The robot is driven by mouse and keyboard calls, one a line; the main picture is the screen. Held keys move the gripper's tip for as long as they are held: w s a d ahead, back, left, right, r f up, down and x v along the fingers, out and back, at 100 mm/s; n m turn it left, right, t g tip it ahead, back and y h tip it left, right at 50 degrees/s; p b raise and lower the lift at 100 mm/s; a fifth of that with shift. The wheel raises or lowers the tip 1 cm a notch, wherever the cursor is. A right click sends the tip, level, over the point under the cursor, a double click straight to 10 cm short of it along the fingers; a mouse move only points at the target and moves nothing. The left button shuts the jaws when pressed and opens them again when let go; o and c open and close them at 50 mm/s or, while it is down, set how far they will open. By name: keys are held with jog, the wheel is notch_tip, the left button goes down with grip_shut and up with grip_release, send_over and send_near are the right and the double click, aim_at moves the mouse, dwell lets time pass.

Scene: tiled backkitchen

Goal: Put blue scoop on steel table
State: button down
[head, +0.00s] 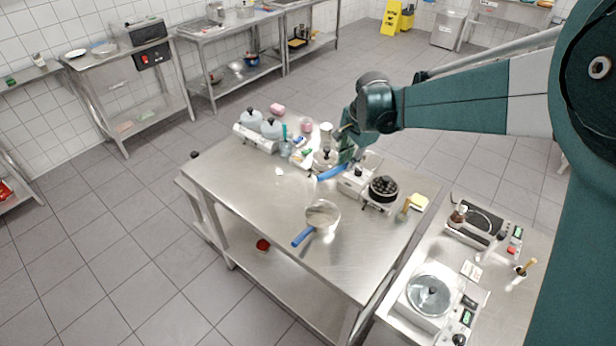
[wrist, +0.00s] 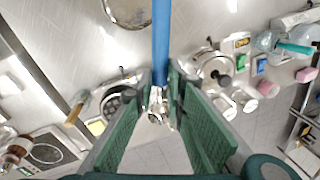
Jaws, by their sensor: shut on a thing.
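My gripper (head: 348,152) is over the far side of the steel table (head: 245,190). In the wrist view my gripper (wrist: 161,78) is shut on the blue scoop (wrist: 161,40), with a finger on each side of its long blue shaft. The shaft runs out of the top of the wrist view. In the head view the blue scoop (head: 332,172) slants down to the left from the fingers, over the tabletop. Whether it touches the table I cannot tell.
A pan with a blue handle (head: 322,215) lies on the near middle of the table. A black pan (head: 383,187) with dark contents stands on a burner at right. Pots (head: 271,128) and small items crowd the far edge.

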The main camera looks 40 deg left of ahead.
jog(key=s+a+f+n, duration=0.1)
jog(key=s+a+n, duration=0.1)
jog(key=s+a, duration=0.65)
jog(key=s+a+f+n, duration=0.15)
jog(key=s+a, duration=0.35)
jog(key=a, duration=0.7)
send_over(278, 196)
jog(key=shift+g, duration=0.4)
jog(key=shift+d+f+p, duration=0.2)
jog(key=shift+f, duration=0.95)
jog(key=shift+d+f+p, duration=0.15)
jog(key=shift+f+p, duration=0.05)
jog(key=shift+f, duration=0.95)
jog(key=shift+f, duration=0.1)
jog(key=shift+f, duration=3)
jog(key=shift+f, duration=1.85)
jog(key=shift+f, duration=0.2)
